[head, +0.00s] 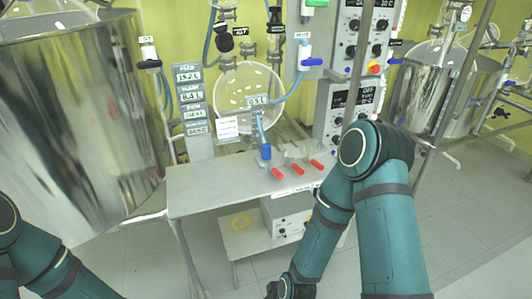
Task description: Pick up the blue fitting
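A small blue fitting (266,152) stands upright on the grey metal table (205,187), left of the red-handled valves. A light blue hose runs up from it past the round glass vessel. My teal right arm comes in from the right, bends high, and runs down to the bottom edge, right of the fitting and apart from it. Its gripper is below the picture. My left arm shows only in the lower left corner, and its gripper is out of view.
A round glass vessel (248,88) and a label panel (190,95) stand behind. A large steel reactor (85,120) fills the left. A control box (345,100) is at the right.

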